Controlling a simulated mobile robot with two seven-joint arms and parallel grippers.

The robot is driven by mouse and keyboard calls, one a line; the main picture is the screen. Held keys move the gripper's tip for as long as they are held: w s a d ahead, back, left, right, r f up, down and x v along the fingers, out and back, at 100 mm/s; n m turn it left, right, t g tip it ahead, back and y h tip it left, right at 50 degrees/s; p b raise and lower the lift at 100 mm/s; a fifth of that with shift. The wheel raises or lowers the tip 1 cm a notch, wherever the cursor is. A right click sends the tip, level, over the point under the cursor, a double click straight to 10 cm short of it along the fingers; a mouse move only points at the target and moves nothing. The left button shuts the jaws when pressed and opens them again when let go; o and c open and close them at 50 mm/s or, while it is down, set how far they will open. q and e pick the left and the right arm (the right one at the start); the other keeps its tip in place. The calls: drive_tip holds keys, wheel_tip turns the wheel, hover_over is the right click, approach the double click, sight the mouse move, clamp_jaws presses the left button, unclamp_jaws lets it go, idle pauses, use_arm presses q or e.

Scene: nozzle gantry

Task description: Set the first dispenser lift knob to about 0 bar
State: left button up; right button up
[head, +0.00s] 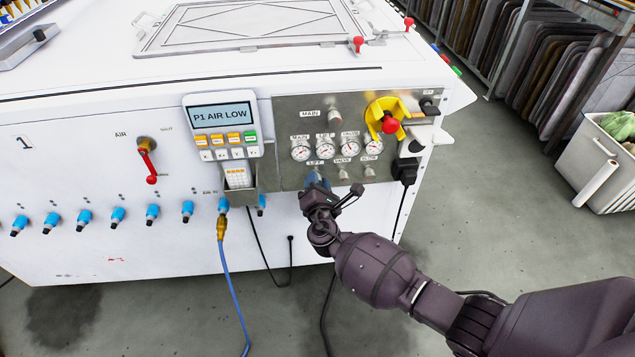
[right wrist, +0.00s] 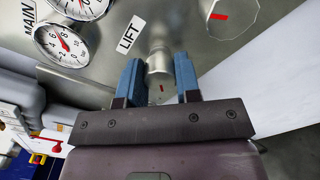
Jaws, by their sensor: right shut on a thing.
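My right gripper (head: 317,183) is at the lower left of the grey gauge panel (head: 290,111), at the knob under the LIFT label. In the right wrist view its two blue fingers (right wrist: 159,82) are shut on the lift knob (right wrist: 160,64), one on each side. The knob is a pale metal cylinder, and a small red mark shows just below it between the fingers. The LIFT label (right wrist: 130,34) is beside it. In the head view the gripper hides the knob. The lift gauge (head: 325,149) is too small to read. My left gripper is not in view.
More knobs and gauges sit close by on the panel, with a yellow and red switch (head: 388,118) at the upper right. A display (head: 222,114) reads "P1 AIR LOW". A blue hose (head: 231,285) and black cables hang below. Floor at the right is clear before a white bin (head: 590,160).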

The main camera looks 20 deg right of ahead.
drive_tip(key=shift+w+r, duration=0.1)
drive_tip(key=o, duration=0.9)
use_arm(q)
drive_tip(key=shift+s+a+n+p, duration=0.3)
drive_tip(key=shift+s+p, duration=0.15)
drive_tip(key=shift+p, duration=0.5)
use_arm(e)
drive_tip(key=v, duration=1.1)
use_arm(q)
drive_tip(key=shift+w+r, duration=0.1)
